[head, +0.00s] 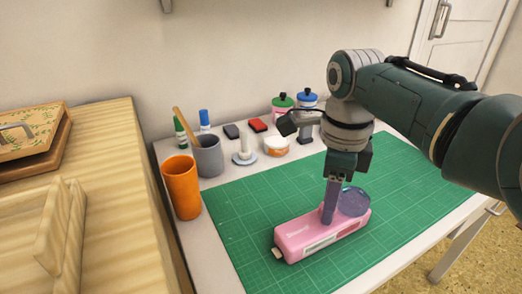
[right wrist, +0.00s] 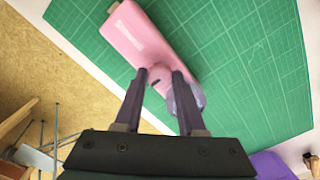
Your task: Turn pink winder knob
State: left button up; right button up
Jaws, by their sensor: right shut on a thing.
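A pink winder (head: 305,238) lies on the green cutting mat (head: 235,222), its long body running from lower left to upper right in the head view. A translucent purple disc (head: 355,202) is at its right end. My right gripper (head: 328,218) points down onto that end. In the right wrist view, its two fingers (right wrist: 160,78) stand on either side of the pink knob (right wrist: 161,80) and are shut on it. The winder's body (right wrist: 138,37) extends beyond the fingertips there. In the head view the fingers hide the knob. My left gripper is not in view.
An orange cup (head: 181,187) and a grey cup (head: 208,158) stand left of the mat. Most of the mat is bare.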

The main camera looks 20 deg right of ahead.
grip_shut()
